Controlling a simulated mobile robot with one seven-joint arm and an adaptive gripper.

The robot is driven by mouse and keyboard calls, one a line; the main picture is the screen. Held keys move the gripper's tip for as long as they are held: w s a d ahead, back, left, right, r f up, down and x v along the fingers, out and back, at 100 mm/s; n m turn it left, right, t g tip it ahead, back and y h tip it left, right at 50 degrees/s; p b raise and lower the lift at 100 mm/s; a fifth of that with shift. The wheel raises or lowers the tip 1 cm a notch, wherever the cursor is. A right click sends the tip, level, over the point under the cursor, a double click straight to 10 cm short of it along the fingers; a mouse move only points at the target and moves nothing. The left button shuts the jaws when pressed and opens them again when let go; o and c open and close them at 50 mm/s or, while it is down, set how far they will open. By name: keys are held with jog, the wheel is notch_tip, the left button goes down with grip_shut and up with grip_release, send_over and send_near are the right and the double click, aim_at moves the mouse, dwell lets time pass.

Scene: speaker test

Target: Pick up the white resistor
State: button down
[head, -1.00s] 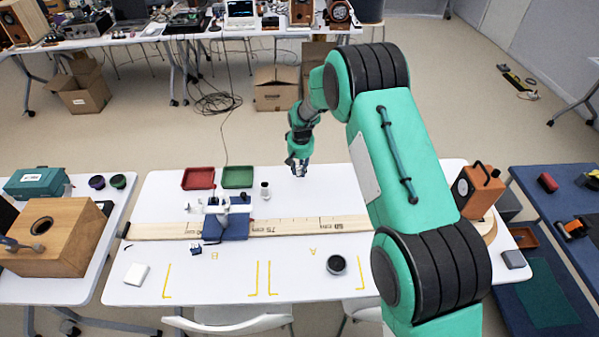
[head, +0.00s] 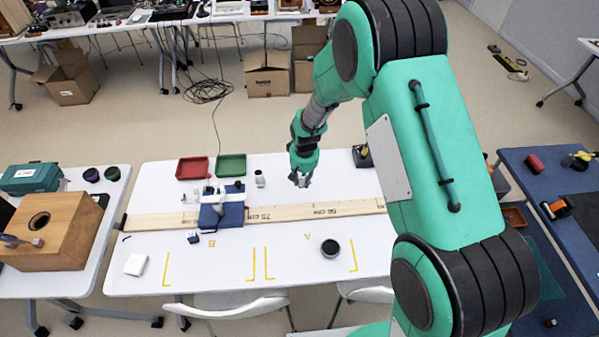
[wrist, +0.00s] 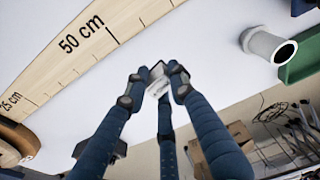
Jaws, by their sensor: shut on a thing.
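My gripper (head: 301,181) is over the white table (head: 185,280), right of the small grey cylinder and beyond the ruled plank. In the wrist view my gripper (wrist: 156,88) has its dark jointed fingers closed around a small white piece (wrist: 158,72), which looks like the white resistor. The fingers cover part of it. In the head view the piece is too small to make out clearly. I cannot tell its exact height above the table.
The ruled plank (head: 270,214) crosses the table, with a blue-based device (head: 231,215) on it. The grey cylinder (head: 260,180), red tray (head: 191,169) and green tray (head: 232,156) stand beyond. A black cup (head: 330,249) and white block (head: 135,265) are in front.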

jog(key=shift+s+d, duration=0.1)
jog(key=shift+s, duration=0.5)
dwell(0.3)
